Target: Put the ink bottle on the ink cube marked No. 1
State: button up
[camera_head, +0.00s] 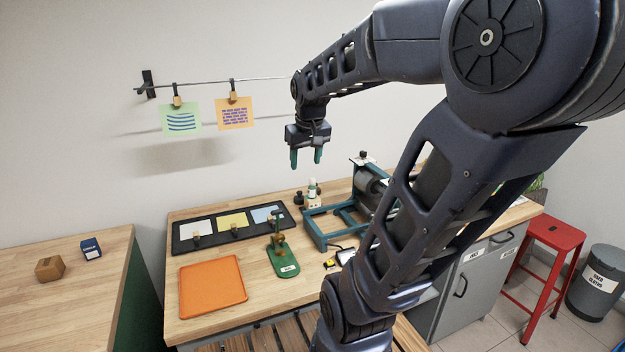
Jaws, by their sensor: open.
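My gripper (306,158) hangs in the air above the back of the wooden bench, fingers pointing down, apart and empty. Below it, near the bench's back edge, stands a small pale bottle-like item (312,187) with green on it, and a small dark item (299,199) just to its left. Either may be the ink bottle; they are too small to tell. On the left table are a brown cube (49,268) and a dark blue cube (91,248) with a white label. I cannot read a No. 1 on either cube.
An orange tray (213,285), a black tray of coloured sheets (182,247), a green-based tool (285,264) and a teal-framed press (322,238) occupy the bench. Cards (181,118) hang on a wall line. The left table (75,310) is mostly clear. A red stool (556,235) stands right.

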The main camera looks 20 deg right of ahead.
jog(key=s+a+f+t, duration=0.1)
jog(key=s+a, duration=0.1)
jog(key=s, duration=0.7)
jog(key=shift+f+m, duration=0.4)
